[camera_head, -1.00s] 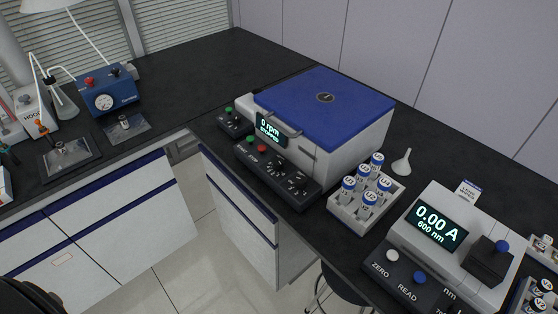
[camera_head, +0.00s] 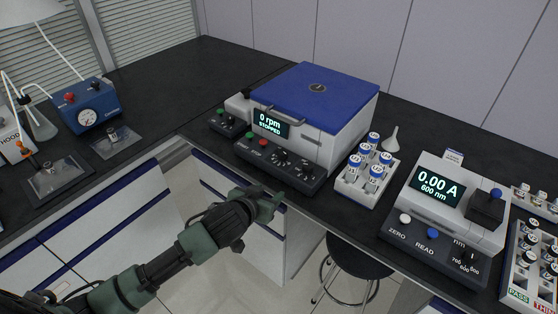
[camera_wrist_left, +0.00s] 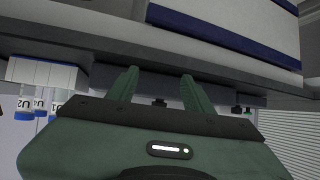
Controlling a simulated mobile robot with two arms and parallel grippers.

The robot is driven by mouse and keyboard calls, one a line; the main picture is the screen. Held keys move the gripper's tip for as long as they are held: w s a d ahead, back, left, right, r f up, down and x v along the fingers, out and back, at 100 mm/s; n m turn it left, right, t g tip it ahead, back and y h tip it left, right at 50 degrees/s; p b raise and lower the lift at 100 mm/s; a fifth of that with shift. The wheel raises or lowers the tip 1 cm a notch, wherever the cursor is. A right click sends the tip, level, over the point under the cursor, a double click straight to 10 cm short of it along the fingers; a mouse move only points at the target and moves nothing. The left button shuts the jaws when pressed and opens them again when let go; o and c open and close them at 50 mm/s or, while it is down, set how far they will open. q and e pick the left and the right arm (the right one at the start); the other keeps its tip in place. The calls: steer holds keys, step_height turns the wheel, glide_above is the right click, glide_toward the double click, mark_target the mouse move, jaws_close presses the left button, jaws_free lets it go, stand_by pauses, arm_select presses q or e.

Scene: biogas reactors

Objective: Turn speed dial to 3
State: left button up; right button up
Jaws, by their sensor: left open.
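The centrifuge (camera_head: 345,130) has a blue lid, shut, and a display (camera_head: 270,124) reading 0 rpm, STOPPED. Its black front panel (camera_head: 262,164) carries a green and a red button and small dark dials (camera_head: 304,167) on the right part. The dial labels and settings are too small to read. My left gripper (camera_head: 270,203) is open and empty in front of the bench, below and in front of the panel. In the left wrist view, its two green fingers (camera_wrist_left: 158,88) are spread apart, with dark knobs beyond them and nothing between. My right gripper is out of view.
A white rack of capped vials (camera_head: 366,178) stands right of the centrifuge, with a funnel (camera_head: 391,138) behind. A photometer (camera_head: 451,205) reading 0.00 A is farther right. A stool (camera_head: 361,256) stands below the bench edge. The left worktop has a blue gauge box (camera_head: 86,105).

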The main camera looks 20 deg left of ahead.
arm_select(q)
steer(key=t, duration=0.2)
glide_toward(281, 154)
steer(key=w+f, duration=0.1)
steer(key=w, duration=0.1)
steer(key=shift+w+f+h, duration=0.2)
steer(key=shift+w+h, duration=0.1)
steer(key=shift+w, duration=0.85)
steer(key=x, duration=0.5)
steer(key=shift+f+p, duration=0.2)
steer(key=shift+p, duration=0.2)
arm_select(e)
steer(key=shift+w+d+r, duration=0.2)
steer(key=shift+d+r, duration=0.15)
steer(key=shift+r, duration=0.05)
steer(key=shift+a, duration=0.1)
arm_select(q)
steer(key=shift+c, duration=0.9)
jaws_close()
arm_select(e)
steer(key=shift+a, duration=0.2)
